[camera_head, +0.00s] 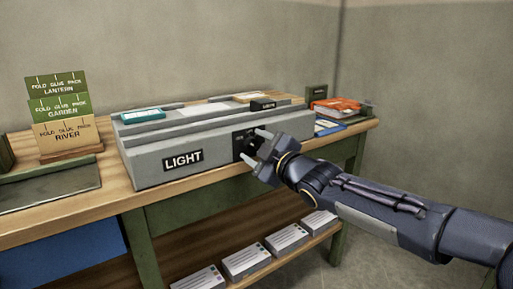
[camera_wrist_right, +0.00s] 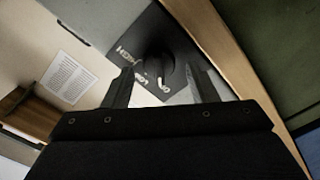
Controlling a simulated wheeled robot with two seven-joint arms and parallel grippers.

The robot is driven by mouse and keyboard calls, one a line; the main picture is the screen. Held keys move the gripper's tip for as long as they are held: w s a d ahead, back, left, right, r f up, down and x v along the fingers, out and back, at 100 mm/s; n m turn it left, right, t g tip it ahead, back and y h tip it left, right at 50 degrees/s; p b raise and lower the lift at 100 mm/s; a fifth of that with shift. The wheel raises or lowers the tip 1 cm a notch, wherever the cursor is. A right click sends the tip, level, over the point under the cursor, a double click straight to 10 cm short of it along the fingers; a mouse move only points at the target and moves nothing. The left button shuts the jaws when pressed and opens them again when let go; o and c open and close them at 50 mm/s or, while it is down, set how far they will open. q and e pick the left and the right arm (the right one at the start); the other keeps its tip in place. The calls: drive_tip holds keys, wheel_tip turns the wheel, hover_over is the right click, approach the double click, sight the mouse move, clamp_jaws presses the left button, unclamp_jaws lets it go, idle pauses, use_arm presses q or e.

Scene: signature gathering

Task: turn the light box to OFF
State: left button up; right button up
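The light box (camera_head: 185,141) is a long grey box on the wooden bench, with a LIGHT label on its front. A black plate (camera_head: 239,141) with a dark round knob (camera_head: 251,144) is at the right of that front. In the right wrist view the knob (camera_wrist_right: 158,64) shows between my fingertips, and white lettering on the plate (camera_wrist_right: 148,28) is tilted and partly hidden. My right gripper (camera_head: 256,150) is open at the knob, one finger on each side. I cannot tell whether the fingers touch it. It also shows in the right wrist view (camera_wrist_right: 162,80). My left gripper is out of view.
Glue pack cards (camera_head: 62,115) stand in a holder at the left. A teal-edged item (camera_head: 143,115) lies on the box. Orange items (camera_head: 337,105) and a blue item (camera_head: 328,127) are at the right bench end. White packs (camera_head: 246,261) lie on the lower shelf.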

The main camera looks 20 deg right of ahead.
drive_tip(key=shift+s+d+r, duration=0.1)
drive_tip(key=shift+s, duration=0.15)
drive_tip(key=p+v, duration=0.3)
drive_tip(key=v, duration=0.4)
drive_tip(key=shift+s, duration=0.15)
